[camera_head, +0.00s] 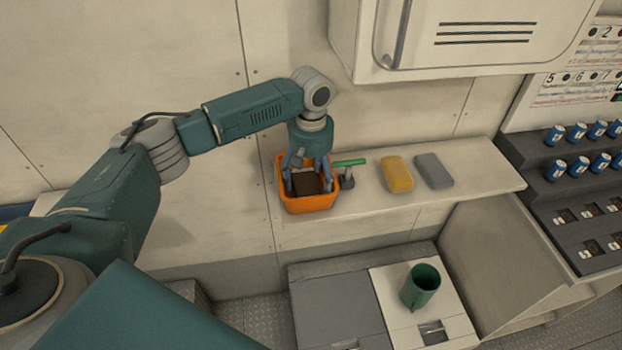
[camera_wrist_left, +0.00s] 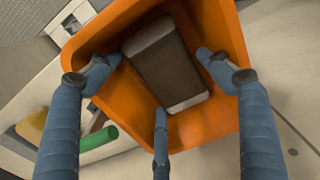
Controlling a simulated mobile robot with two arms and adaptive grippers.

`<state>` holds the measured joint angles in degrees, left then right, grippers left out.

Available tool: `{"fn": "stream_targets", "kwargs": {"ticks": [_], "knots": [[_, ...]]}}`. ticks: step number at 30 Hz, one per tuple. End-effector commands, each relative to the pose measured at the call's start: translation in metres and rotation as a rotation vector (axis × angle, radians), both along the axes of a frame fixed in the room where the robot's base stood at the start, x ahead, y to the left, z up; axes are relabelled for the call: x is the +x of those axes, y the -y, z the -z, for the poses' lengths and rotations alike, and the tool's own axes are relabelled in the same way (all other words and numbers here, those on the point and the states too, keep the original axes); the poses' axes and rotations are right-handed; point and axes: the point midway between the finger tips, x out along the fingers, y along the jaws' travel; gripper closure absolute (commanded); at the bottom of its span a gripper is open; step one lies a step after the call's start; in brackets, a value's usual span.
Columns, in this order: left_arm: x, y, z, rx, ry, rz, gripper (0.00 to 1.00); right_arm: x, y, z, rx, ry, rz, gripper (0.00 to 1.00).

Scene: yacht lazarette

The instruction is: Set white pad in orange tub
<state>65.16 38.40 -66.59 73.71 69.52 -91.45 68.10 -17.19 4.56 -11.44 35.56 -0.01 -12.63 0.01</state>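The orange tub (camera_head: 308,204) stands on the shelf below my left arm, and it fills much of the left wrist view (camera_wrist_left: 196,128). A block-shaped pad (camera_head: 306,182) lies inside the tub. In the left wrist view the pad (camera_wrist_left: 168,70) looks dark brown on its broad face, with pale, whitish ends. My left gripper (camera_head: 308,176) points down into the tub. Its fingers are spread wide around the pad, with visible gaps at the sides. No other white pad shows. My right gripper is out of view.
A green-handled tool (camera_head: 348,168) stands close to the tub's right side. A yellow sponge (camera_head: 397,174) and a grey pad (camera_head: 434,171) lie farther right on the shelf (camera_head: 485,175). A green cup (camera_head: 420,286) stands on the lower locker. A wall cabinet (camera_head: 470,40) hangs above.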

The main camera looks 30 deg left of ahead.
Motion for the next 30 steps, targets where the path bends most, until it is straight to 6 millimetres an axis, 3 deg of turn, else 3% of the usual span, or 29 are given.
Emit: {"fn": "stream_targets", "kwargs": {"ticks": [8, 21, 30], "knots": [[0.001, 0.0, -0.012, 0.0, 0.003, -0.001, 0.22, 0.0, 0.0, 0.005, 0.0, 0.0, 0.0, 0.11], [0.001, 0.0, -0.1, 0.0, 0.003, 0.0, 0.22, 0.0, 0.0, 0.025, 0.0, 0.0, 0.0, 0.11], [0.0, 0.0, -0.123, 0.001, -0.001, 0.0, 0.22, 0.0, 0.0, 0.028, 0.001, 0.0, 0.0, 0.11]]}}
